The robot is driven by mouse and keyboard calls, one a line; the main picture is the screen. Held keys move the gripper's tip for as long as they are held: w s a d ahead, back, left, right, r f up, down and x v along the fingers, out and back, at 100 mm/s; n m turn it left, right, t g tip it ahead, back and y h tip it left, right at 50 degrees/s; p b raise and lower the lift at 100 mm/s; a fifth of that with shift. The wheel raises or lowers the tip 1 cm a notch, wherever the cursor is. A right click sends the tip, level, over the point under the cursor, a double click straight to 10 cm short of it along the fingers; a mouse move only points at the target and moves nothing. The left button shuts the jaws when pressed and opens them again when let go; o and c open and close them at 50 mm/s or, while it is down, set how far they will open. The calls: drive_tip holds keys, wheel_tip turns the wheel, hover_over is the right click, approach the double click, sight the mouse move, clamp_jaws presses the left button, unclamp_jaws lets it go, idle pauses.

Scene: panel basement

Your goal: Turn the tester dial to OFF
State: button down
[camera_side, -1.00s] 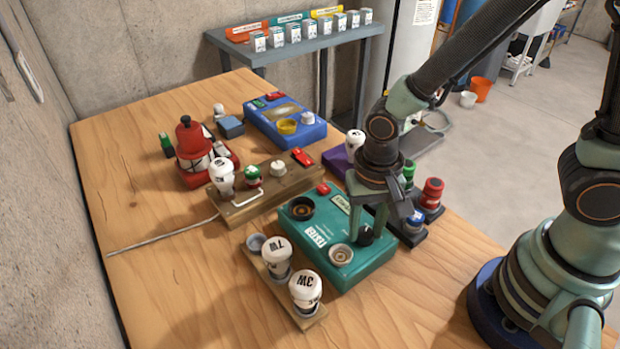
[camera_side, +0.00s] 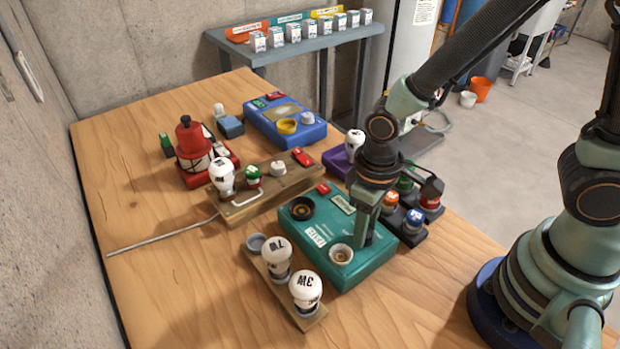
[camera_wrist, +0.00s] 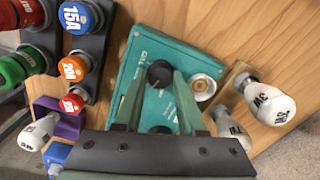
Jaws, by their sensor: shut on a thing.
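The teal tester (camera_side: 325,265) sits on the wooden bench and carries a dark ring socket (camera_side: 301,208), a silver socket (camera_side: 341,254) and a red part (camera_side: 323,188). My gripper (camera_side: 362,241) points down at the tester's right end, behind the silver socket. In the wrist view my gripper (camera_wrist: 160,77) is shut on the black tester dial (camera_wrist: 160,72), one finger on each side. The tester (camera_wrist: 140,52) lies beneath. The fingers hide the dial in the side view. I cannot read its pointer or an OFF mark.
A wooden holder (camera_side: 270,282) with two white bulbs stands close in front of the tester. A fuse rack (camera_side: 408,236) is close on its right. Bare bench lies at front left.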

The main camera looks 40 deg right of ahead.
drive_tip(key=n, duration=0.4)
drive_tip(key=shift+n, duration=2.2)
drive_tip(key=c, duration=0.5)
unclamp_jaws()
drive_tip(key=shift+r, duration=0.1)
wheel_tip(320, 180, up, 12)
